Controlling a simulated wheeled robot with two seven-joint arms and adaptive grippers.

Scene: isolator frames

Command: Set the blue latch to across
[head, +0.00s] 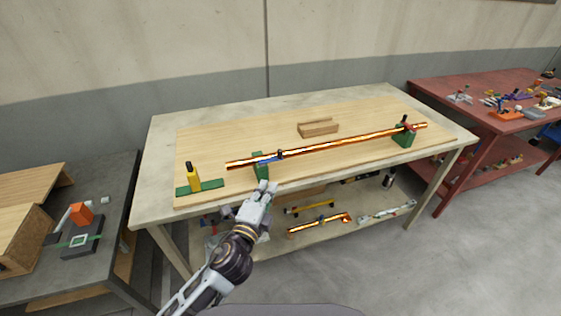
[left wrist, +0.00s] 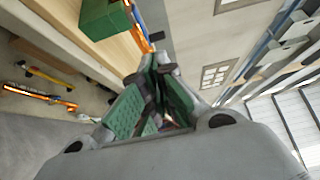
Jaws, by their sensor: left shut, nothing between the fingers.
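The blue latch (head: 264,158) sits on top of the left green stand (head: 261,171), by a long copper-coloured pipe (head: 335,143). It looks small and appears to lie roughly along the pipe; its exact setting is hard to tell. My left gripper (head: 267,186) is shut and empty, just in front of and below that stand at the bench's front edge. In the left wrist view the closed green fingers (left wrist: 160,85) fill the middle, with a green block (left wrist: 104,18) and part of the orange pipe (left wrist: 140,38) beyond them. My right gripper is not in view.
The pipe also rests on a right green stand (head: 404,138) with a red part. A yellow post on a green base (head: 200,187) stands at the left, and a wooden block (head: 318,128) behind the pipe. A shelf (head: 270,245) below holds pipes. A red table (head: 470,118) stands right.

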